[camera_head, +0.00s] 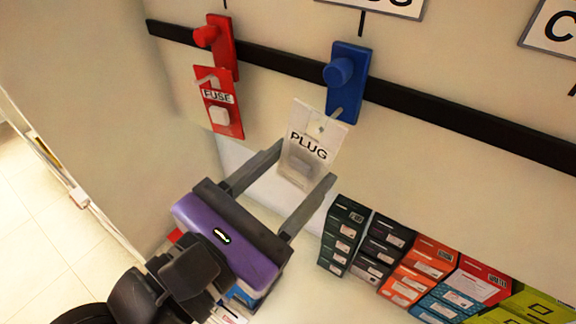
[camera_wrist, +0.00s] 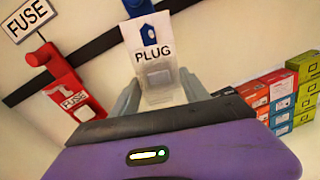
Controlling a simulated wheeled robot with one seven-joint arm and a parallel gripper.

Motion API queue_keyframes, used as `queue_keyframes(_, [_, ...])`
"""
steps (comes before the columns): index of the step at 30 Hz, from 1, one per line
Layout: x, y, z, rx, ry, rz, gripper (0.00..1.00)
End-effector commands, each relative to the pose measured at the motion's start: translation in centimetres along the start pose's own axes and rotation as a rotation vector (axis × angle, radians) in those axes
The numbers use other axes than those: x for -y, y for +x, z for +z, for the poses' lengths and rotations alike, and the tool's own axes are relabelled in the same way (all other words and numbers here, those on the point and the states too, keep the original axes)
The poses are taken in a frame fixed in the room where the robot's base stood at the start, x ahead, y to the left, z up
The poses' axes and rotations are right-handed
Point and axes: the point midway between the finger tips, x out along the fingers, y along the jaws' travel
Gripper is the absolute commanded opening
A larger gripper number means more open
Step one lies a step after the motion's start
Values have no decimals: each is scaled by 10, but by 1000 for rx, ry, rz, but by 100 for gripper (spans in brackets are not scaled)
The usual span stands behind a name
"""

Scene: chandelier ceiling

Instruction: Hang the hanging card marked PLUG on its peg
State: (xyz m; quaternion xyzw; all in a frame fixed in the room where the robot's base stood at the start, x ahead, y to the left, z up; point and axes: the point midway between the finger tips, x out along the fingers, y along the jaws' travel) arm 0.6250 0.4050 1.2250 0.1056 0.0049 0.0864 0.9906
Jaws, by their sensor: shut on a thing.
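The clear-white card marked PLUG (camera_head: 319,133) is upright between the two fingers of my gripper (camera_head: 304,166), which is shut on it by its lower part. It also shows in the wrist view (camera_wrist: 150,55), its face toward the camera. The blue peg plate (camera_head: 352,95) with a round knob is on the wall rail just above and right of the card. A short pale peg sticks out low on the plate, near the card's top edge. In the wrist view, blue shows through the card's hole and above its top. I cannot tell whether card and peg touch.
A red card marked FUSE (camera_head: 222,112) hangs below a red plate (camera_head: 222,45) to the left. A black rail (camera_head: 460,122) crosses the wall. Several stacked boxes (camera_head: 405,265) stand below right.

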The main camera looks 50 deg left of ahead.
Motion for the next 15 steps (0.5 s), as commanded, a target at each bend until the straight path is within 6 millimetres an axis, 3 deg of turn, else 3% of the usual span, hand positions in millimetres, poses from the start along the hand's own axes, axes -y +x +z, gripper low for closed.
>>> queue_keyframes(15, [0,25,-5,-1,-3,-1,31])
